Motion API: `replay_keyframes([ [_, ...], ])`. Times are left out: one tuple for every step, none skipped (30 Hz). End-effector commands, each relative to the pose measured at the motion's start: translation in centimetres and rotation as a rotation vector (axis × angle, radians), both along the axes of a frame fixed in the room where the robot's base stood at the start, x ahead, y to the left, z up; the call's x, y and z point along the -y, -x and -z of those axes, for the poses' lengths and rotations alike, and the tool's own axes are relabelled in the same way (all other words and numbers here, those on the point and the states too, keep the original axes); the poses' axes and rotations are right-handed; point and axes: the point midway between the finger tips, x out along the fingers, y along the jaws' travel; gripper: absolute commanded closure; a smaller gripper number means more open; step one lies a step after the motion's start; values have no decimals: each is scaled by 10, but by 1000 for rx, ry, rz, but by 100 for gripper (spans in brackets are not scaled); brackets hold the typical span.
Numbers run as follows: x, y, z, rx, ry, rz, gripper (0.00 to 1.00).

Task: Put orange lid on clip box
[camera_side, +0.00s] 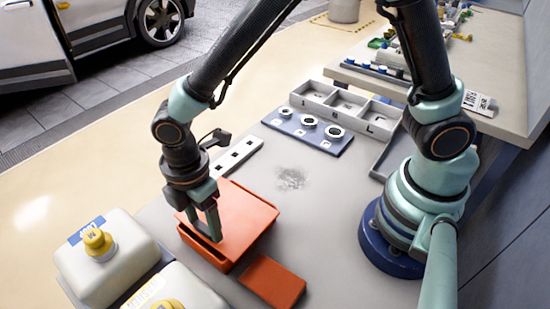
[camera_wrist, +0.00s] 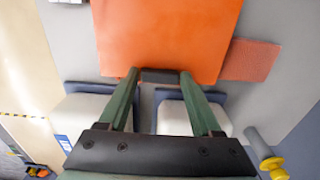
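A large orange box-shaped piece (camera_side: 240,219) with a flat top rests on the grey work surface; in the wrist view its orange face (camera_wrist: 165,35) fills the upper middle. I cannot tell whether its top is a separate lid. A smaller flat orange piece (camera_side: 271,282) lies apart in front of it; it also shows in the wrist view (camera_wrist: 250,60). My gripper (camera_side: 215,236) points down at the large piece's left edge. Its green fingertips (camera_wrist: 159,76) stand apart, with a dark bar between them at that edge. Whether they clamp it is unclear.
White containers with yellow caps (camera_side: 98,243) stand close at the front left. A blue plate with round rings (camera_side: 308,132) and a grey divided tray (camera_side: 345,107) lie behind. A white strip with dark holes (camera_side: 236,158) lies behind the large orange piece.

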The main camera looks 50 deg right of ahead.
Motion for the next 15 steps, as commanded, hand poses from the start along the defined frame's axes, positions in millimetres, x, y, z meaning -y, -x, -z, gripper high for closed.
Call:
replay_keyframes([
  [0, 0, 0, 0, 0, 0, 12],
  [0, 0, 0, 0, 0, 0, 8],
  [0, 0, 0, 0, 0, 0, 8],
  [0, 0, 0, 0, 0, 0, 8],
  [0, 0, 0, 0, 0, 0, 8],
  [0, 0, 0, 0, 0, 0, 8],
  [0, 0, 0, 0, 0, 0, 8],
  [0, 0, 0, 0, 0, 0, 8],
  [0, 0, 0, 0, 0, 0, 8],
  [0, 0, 0, 0, 0, 0, 8],
  [0, 0, -1, 0, 0, 0, 8],
  [0, 0, -2, 1, -1, 0, 8],
  [0, 0, -4, 1, -1, 0, 8],
  [0, 0, -6, 1, -1, 0, 8],
  [0, -1, -10, 3, -2, 0, 8],
])
